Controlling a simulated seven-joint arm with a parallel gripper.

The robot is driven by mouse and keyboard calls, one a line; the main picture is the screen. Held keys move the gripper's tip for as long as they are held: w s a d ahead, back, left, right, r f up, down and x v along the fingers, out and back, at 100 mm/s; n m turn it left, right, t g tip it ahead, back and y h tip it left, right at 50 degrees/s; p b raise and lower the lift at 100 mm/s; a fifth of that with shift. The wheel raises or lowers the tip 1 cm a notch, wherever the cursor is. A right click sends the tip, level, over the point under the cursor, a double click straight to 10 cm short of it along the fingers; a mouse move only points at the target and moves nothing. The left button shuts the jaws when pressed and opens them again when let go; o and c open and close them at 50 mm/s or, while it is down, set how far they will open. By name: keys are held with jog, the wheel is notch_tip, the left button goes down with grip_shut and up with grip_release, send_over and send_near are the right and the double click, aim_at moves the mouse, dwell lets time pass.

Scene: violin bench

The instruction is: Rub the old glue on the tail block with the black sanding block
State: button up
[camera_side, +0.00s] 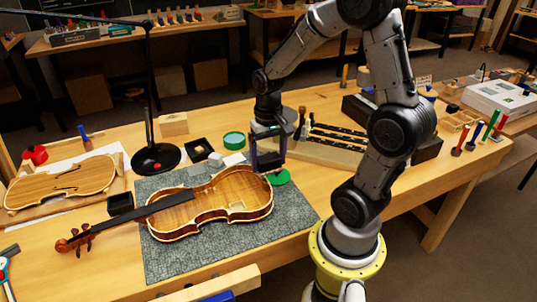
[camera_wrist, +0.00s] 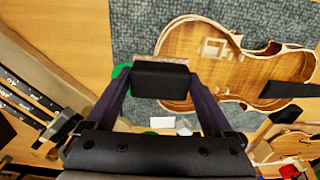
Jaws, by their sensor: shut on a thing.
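The violin (camera_side: 215,212) lies on the grey mat with its top off and its inside showing. Its neck points left in the side view. In the wrist view its open body (camera_wrist: 265,70) fills the upper right. My gripper (camera_side: 267,165) is over the rounded tail end of the body. It is shut on the black sanding block (camera_wrist: 160,80), which has a grainy strip along its far edge. The block covers the tail end in the wrist view, so the tail block and its old glue are hidden. I cannot tell whether the block touches the wood.
A green disc (camera_side: 280,177) lies right beside the tail end. A violin plate (camera_side: 62,184) and a black lamp base (camera_side: 156,158) stand left. A rack with dark strips (camera_side: 330,143) stands behind on the right. The front right of the mat (camera_side: 285,225) is clear.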

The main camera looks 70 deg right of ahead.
aim_at(267, 185)
jog(key=shift+f, duration=2.75)
jog(key=shift+w+d+f, duration=0.35)
jog(key=shift+f, duration=0.3)
jog(key=shift+c, duration=0.7)
jog(key=shift+w+d, duration=1.85)
jog(key=shift+s+a, duration=2.25)
jog(key=shift+r, duration=4.15)
jog(key=shift+f, duration=0.3)
